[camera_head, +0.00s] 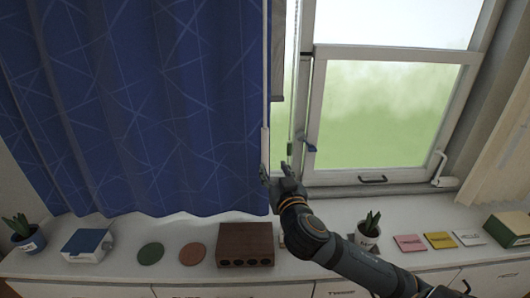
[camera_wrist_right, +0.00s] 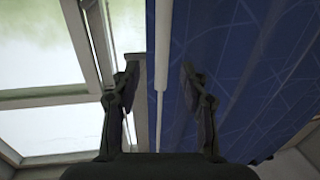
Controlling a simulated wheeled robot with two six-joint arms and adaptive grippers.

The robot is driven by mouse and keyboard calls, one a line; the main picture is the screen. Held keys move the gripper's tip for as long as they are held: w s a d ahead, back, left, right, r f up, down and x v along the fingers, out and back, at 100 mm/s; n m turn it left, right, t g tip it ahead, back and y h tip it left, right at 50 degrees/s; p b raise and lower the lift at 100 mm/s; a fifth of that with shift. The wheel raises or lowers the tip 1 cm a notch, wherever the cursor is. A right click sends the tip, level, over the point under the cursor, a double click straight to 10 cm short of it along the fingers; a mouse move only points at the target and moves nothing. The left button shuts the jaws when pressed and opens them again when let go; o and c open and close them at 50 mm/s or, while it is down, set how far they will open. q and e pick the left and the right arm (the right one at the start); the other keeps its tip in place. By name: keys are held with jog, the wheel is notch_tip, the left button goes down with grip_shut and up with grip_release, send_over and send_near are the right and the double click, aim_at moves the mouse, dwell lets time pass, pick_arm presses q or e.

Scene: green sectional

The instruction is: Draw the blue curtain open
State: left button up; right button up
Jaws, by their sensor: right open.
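The blue curtain (camera_head: 140,110), patterned with thin pale lines, hangs over the left part of the window; it also fills the right side of the right wrist view (camera_wrist_right: 245,70). A thin white rod (camera_head: 265,142) hangs along the curtain's right edge. In the right wrist view the white rod (camera_wrist_right: 160,50) runs between the fingers. My right gripper (camera_head: 277,163) is at the curtain's lower right edge, its fingers open (camera_wrist_right: 159,80) on either side of the rod. I cannot tell whether either finger touches rod or cloth. My left gripper is not in view.
The window (camera_head: 385,115) is uncovered on the right, with a handle (camera_head: 372,179) at its base. On the sill below stand a brown block with holes (camera_head: 245,240), a potted plant (camera_head: 367,230), coasters (camera_head: 151,253), a blue-and-white box (camera_head: 88,245) and a green box (camera_head: 512,228).

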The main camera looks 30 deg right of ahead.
aim_at(266, 151)
jog(key=p+x, duration=0.1)
jog(key=x, duration=0.2)
jog(key=r+p+x, duration=0.1)
jog(key=x, duration=0.2)
jog(key=p+x, duration=0.1)
jog(key=x, duration=0.2)
jog(key=shift+w+a+r, duration=0.1)
jog(key=shift+w+r, duration=0.1)
jog(key=shift+w, duration=0.2)
jog(key=shift+w+f, duration=0.1)
jog(key=shift+w, duration=0.15)
grip_shut()
jog(key=shift+f, duration=0.1)
